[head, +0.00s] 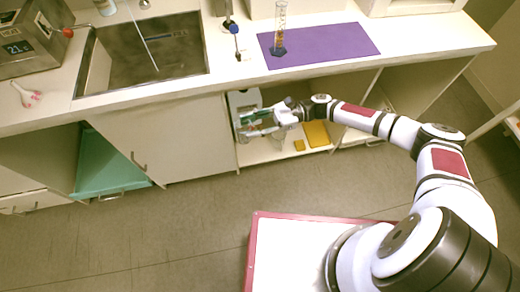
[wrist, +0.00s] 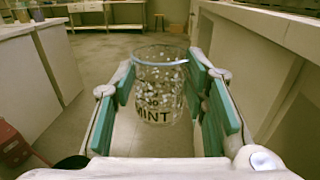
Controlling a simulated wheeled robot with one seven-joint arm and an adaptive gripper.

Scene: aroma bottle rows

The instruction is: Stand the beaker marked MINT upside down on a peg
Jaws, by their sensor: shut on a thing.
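The clear glass beaker marked MINT (wrist: 160,88) is between the green-padded fingers of my gripper (wrist: 170,100) in the wrist view. Its lettering reads right way up, and its round rim is at the top. My gripper (head: 256,122) is shut on it, in front of the open cabinet bay below the counter in the head view. The beaker is too small and covered there to make out clearly. I cannot make out a peg in either view.
A grey object (head: 243,100) stands by the bay behind my gripper. Yellow items (head: 316,134) lie on the bay floor. Above are the sink (head: 150,55) and a purple mat (head: 335,42) with a tall cylinder (head: 280,28). Open floor (head: 130,235) lies in front.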

